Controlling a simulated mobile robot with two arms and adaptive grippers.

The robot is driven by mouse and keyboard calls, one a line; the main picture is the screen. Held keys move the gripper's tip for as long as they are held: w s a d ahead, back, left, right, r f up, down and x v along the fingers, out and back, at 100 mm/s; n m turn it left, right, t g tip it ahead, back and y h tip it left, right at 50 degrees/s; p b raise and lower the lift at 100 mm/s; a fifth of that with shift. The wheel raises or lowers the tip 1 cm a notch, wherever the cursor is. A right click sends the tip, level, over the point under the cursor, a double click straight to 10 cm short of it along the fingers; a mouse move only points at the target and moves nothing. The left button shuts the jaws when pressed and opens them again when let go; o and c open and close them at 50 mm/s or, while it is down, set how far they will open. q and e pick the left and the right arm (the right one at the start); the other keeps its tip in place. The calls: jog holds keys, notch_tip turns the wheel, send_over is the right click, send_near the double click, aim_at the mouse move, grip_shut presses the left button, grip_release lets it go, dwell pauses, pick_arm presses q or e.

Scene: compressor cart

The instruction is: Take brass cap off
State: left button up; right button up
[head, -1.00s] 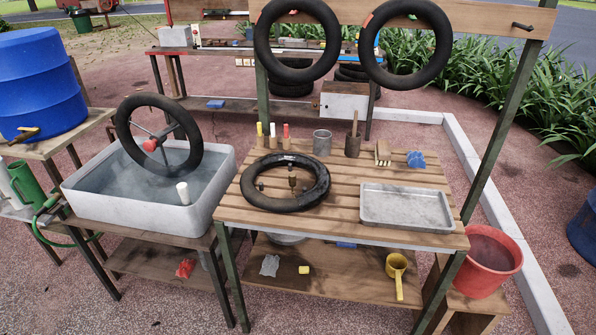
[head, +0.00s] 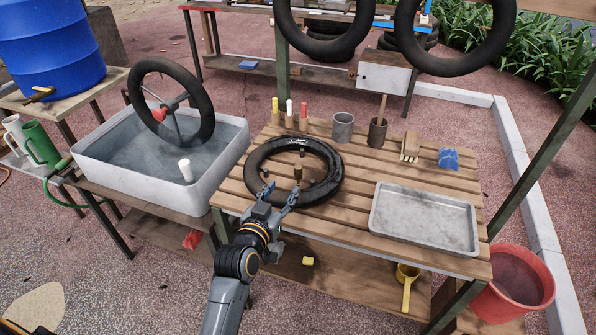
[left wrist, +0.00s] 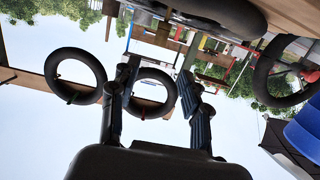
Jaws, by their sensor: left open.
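A black inner tube (head: 330,190) lies flat on the slatted wooden table. A small upright brass-coloured piece (head: 297,172), probably the valve with its cap, stands inside the ring; cap and stem cannot be told apart at this size. My left gripper (head: 279,191) is open and empty at the near edge of the tube, short of the brass piece. Its two spread fingers also show in the left wrist view (left wrist: 158,78), with nothing between them. The brass piece is not distinguishable in that view. My right gripper is out of view.
A grey metal tray (head: 425,217) lies on the right of the table. A water basin (head: 93,167) with a wheel is left. Tubes hang above.

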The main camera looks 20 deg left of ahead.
aim_at(297, 171)
pick_arm(q)
jog(key=w, duration=0.4)
jog(key=w+f, duration=0.1)
jog(key=w, duration=0.3)
jog(key=w+f, duration=0.1)
jog(key=w, duration=0.3)
jog(key=shift+w+d+f, duration=0.15)
jog(key=shift+d+f, duration=0.05)
jog(key=shift+d, duration=0.1)
grip_shut()
